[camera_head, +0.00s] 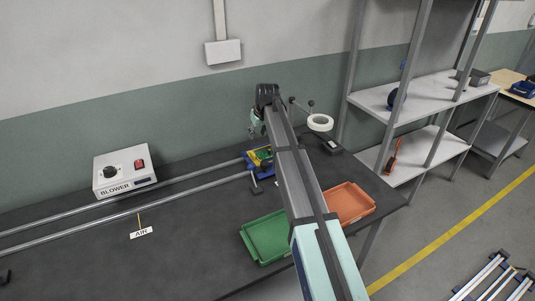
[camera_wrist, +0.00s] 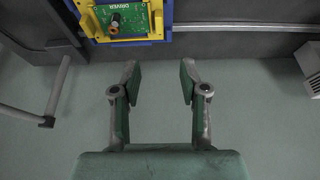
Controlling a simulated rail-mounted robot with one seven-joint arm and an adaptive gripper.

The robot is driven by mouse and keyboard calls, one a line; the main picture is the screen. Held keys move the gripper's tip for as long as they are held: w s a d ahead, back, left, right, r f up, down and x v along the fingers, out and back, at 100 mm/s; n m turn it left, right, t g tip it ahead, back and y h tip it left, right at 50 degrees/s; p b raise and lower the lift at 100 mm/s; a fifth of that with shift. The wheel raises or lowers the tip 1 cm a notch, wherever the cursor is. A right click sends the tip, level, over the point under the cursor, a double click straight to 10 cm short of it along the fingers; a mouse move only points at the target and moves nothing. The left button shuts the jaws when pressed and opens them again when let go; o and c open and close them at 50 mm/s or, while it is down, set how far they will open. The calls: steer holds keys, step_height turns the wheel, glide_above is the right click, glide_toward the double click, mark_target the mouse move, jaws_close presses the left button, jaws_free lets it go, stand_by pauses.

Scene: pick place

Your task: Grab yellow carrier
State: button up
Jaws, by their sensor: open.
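The yellow carrier (camera_head: 261,155) sits in a blue holder at the end of the rails on the dark table. In the wrist view the yellow carrier (camera_wrist: 89,24) is at the top, left of centre, and holds a green circuit board (camera_wrist: 122,20) marked DRIVER. Its upper part is cut off by the picture edge. My gripper (camera_wrist: 160,72) is open with nothing between its fingers. The carrier lies beyond the fingertips and somewhat to the left, apart from them. In the head view my gripper (camera_head: 255,128) is above and behind the carrier, partly hidden by my arm.
Two metal rails (camera_head: 140,211) run left across the table. A white blower box (camera_head: 124,171) stands behind them. A green tray (camera_head: 266,237) and an orange tray (camera_head: 349,203) lie at the front right. A white tape roll (camera_head: 320,122) stands at the back right, near shelves (camera_head: 430,93).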

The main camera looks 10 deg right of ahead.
steer(key=p, duration=0.3)
glide_above(253, 154)
steer(key=s, duration=0.2)
steer(key=f, duration=0.9)
steer(key=shift+d+f, duration=0.25)
steer(key=shift+f, duration=0.1)
steer(key=shift+p+x, duration=1.25)
steer(key=shift+x, duration=0.9)
steer(key=shift+w+f, duration=0.3)
steer(key=shift+f, duration=0.15)
jaws_close()
